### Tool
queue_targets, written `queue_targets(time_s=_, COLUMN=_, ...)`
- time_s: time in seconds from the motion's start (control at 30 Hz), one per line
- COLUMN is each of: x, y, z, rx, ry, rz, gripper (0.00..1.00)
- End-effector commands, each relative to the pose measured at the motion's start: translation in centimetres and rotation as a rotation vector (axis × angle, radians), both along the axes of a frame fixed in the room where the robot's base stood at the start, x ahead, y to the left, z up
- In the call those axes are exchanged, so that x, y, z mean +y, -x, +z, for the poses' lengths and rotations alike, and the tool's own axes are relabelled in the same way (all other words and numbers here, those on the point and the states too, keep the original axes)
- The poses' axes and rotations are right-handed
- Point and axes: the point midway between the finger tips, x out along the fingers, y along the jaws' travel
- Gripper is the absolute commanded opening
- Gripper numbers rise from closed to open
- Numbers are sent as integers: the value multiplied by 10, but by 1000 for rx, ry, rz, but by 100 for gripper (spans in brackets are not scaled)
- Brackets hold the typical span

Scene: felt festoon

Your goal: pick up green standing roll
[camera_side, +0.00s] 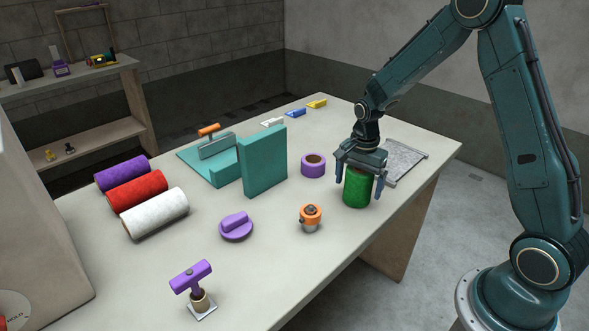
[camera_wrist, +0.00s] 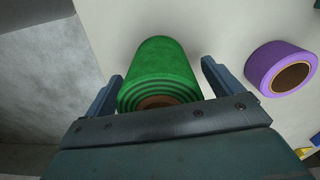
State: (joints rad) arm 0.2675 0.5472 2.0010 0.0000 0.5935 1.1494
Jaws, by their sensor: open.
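The green roll (camera_side: 357,188) stands upright on the table near its right edge. My gripper (camera_side: 361,180) is directly above it, pointing down, with its fingers open on either side of the roll's upper part. In the wrist view the green roll (camera_wrist: 160,72) lies between the two blue-grey fingers of my gripper (camera_wrist: 162,84), with a visible gap on each side. The roll's top end shows coiled layers around a brown core, partly hidden by the gripper body.
A purple tape roll (camera_side: 313,165) stands close by, and it also shows in the wrist view (camera_wrist: 281,68). An orange-topped tool (camera_side: 310,217) stands at the front left of the green roll. A grey sheet (camera_side: 405,163) lies behind it. A teal block (camera_side: 264,160) stands farther left.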

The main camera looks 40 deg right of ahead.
Motion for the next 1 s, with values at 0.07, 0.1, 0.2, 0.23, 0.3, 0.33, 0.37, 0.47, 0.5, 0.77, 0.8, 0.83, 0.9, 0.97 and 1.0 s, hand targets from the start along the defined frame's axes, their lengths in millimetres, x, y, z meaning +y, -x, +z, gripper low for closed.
queue_targets(time_s=0.07, x=0, y=0, z=-2, rx=0, ry=0, rz=0, gripper=91)
queue_targets(time_s=0.1, x=0, y=0, z=-2, rx=0, ry=0, rz=0, gripper=91)
queue_targets(time_s=0.2, x=0, y=0, z=-2, rx=0, ry=0, rz=0, gripper=91)
queue_targets(time_s=0.23, x=0, y=0, z=-2, rx=0, ry=0, rz=0, gripper=91)
queue_targets(time_s=0.3, x=0, y=0, z=-2, rx=0, ry=0, rz=0, gripper=91)
queue_targets(time_s=0.33, x=0, y=0, z=-2, rx=0, ry=0, rz=0, gripper=91)
queue_targets(time_s=0.37, x=0, y=0, z=-2, rx=0, ry=0, rz=0, gripper=91)
queue_targets(time_s=0.47, x=0, y=0, z=-2, rx=0, ry=0, rz=0, gripper=91)
queue_targets(time_s=0.5, x=0, y=0, z=-2, rx=0, ry=0, rz=0, gripper=91)
queue_targets(time_s=0.77, x=0, y=0, z=-1, rx=0, ry=0, rz=0, gripper=42)
queue_targets(time_s=0.8, x=0, y=0, z=-1, rx=0, ry=0, rz=0, gripper=36)
queue_targets(time_s=0.83, x=0, y=0, z=-1, rx=-1, ry=1, rz=0, gripper=36)
queue_targets(time_s=0.9, x=0, y=0, z=-1, rx=-1, ry=1, rz=0, gripper=36)
queue_targets(time_s=0.97, x=0, y=0, z=-1, rx=-1, ry=0, rz=0, gripper=36)
queue_targets(time_s=1.0, x=0, y=0, z=-1, rx=-1, ry=1, rz=0, gripper=36)
